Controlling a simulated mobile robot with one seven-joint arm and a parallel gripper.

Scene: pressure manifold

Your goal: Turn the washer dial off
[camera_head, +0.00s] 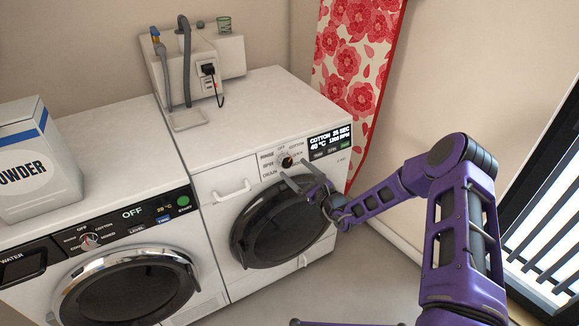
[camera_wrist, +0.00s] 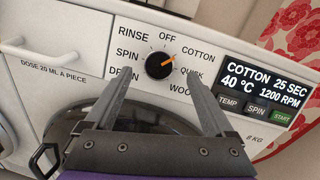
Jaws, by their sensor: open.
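The washer (camera_head: 245,140) is the white front-loader on the right in the head view. Its black round dial (camera_head: 287,161) has an orange pointer and also shows in the wrist view (camera_wrist: 159,66). The pointer is turned up and right toward COTTON; OFF is printed above the dial. The display (camera_wrist: 262,88) is lit with COTTON, 25 SEC, 40 °C and 1200 RPM. My gripper (camera_head: 296,172) is open and empty in front of the panel. In the wrist view its fingertips (camera_wrist: 160,76) appear on either side of the dial, which looks apart from them.
A second machine (camera_head: 110,235) with OFF on its panel stands at the left, with a powder box (camera_head: 38,160) on top. The washer's round door (camera_head: 280,222) is below my gripper. A drawer handle (camera_head: 232,190) lies left of the dial. A floral cloth (camera_head: 352,60) hangs behind.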

